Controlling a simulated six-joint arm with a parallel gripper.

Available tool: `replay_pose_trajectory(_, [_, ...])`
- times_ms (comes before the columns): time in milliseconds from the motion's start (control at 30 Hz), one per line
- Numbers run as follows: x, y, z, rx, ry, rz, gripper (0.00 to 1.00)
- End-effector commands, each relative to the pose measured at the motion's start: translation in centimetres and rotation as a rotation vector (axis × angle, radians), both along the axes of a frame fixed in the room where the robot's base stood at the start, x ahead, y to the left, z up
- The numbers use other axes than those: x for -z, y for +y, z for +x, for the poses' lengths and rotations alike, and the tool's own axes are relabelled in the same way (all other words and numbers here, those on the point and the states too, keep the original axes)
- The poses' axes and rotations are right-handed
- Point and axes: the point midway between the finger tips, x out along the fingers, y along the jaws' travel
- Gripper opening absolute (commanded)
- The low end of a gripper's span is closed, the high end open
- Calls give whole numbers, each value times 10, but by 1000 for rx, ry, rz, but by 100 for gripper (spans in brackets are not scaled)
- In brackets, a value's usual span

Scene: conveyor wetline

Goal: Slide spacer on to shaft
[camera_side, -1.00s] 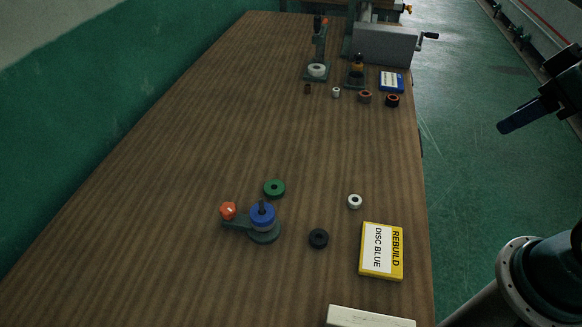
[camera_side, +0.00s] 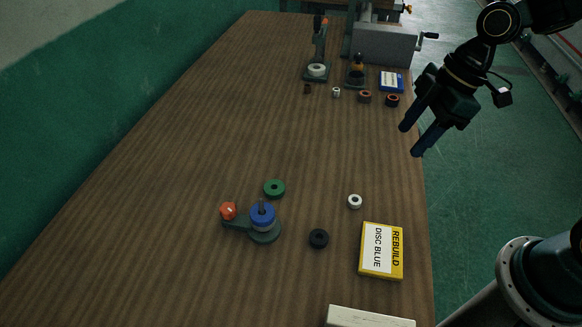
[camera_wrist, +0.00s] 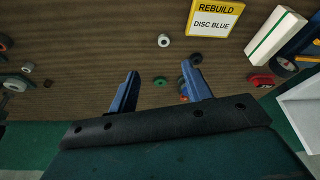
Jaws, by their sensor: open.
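A grey fixture (camera_side: 265,237) stands on the bench with a dark upright shaft (camera_side: 262,206). A blue disc (camera_side: 258,219) sits around the shaft, whose tip shows above it. A small white ring (camera_side: 355,201), a black ring (camera_side: 319,238) and a green ring (camera_side: 274,187) lie flat nearby; I cannot tell which is the spacer. The wrist view shows the white ring (camera_wrist: 164,40), black ring (camera_wrist: 196,58) and green ring (camera_wrist: 160,80). My gripper (camera_side: 410,140) is open and empty, above the bench's right edge, apart from all rings. In the wrist view (camera_wrist: 159,70) a finger partly hides the fixture.
An orange knob (camera_side: 228,211) is on the fixture's arm. A yellow "REBUILD DISC BLUE" card (camera_side: 382,251) lies at right, with a pale block (camera_side: 370,317) at the front. Other fixtures, small rings and a grey crank box (camera_side: 385,45) stand at the back. The bench middle is clear.

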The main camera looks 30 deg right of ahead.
Motion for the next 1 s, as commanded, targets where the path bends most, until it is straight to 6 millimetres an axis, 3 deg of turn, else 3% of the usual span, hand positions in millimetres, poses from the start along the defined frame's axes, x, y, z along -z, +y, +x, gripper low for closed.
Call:
replay_pose_trajectory(100, [17, 7, 10, -101, 8, 24, 49])
replay_pose_trajectory(333, [35, 15, 20, -218, 2, 55, 49])
replay_pose_trajectory(733, [43, 19, 21, -236, 1, 59, 49])
replay_pose_trajectory(1000, [71, 30, 23, -236, 4, 59, 49])
